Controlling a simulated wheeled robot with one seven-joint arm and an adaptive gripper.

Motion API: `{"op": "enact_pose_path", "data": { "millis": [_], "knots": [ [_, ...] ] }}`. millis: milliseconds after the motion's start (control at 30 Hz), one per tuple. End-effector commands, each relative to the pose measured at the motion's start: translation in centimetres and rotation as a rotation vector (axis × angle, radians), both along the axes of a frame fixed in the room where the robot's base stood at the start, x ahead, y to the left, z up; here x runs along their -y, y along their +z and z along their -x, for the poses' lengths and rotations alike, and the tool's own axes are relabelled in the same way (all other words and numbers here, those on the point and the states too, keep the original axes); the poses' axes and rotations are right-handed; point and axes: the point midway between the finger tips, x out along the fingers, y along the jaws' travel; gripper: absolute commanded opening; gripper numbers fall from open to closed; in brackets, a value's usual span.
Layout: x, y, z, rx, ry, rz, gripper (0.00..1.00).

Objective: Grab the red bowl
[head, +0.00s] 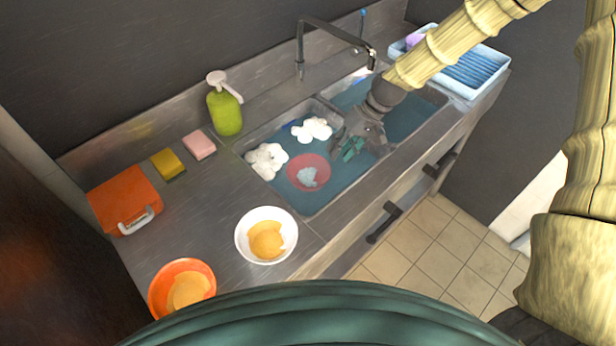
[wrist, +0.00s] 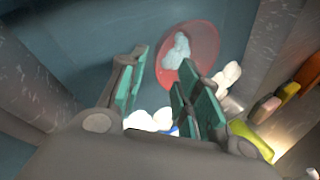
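The red bowl (head: 308,172) sits in the water of the left sink basin, with a pale bluish-white clump in it. In the wrist view the red bowl (wrist: 190,52) lies beyond the fingertips, near the right finger. My gripper (head: 352,148) is over the sink, to the right of the bowl and apart from it. In the wrist view my gripper (wrist: 158,72) has its two teal-padded fingers spread apart with nothing held between them.
White foam (head: 267,160) floats beside the bowl. The sink divider and rim (head: 345,205) surround the basin. A green soap bottle (head: 224,108), white bowl (head: 247,250), orange bowl (head: 153,292) and orange box (head: 110,200) stand on the counter. A blue-white rack (head: 489,72) is at right.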

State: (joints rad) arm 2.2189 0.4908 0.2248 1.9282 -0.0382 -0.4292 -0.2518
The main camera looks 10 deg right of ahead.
Motion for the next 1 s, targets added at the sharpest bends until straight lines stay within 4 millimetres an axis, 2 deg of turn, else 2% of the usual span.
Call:
{"op": "enact_pose_path", "data": {
  "millis": [300,667,1000],
  "knots": [
    [-1.6,-2.8,0.1,-0.002,0.002,-0.001,0.33],
    [-2.4,-3.9,0.1,-0.002,0.003,0.0,0.33],
    [-3.8,-6.5,0.2,-0.003,0.004,0.0,0.33]
  ]
}}
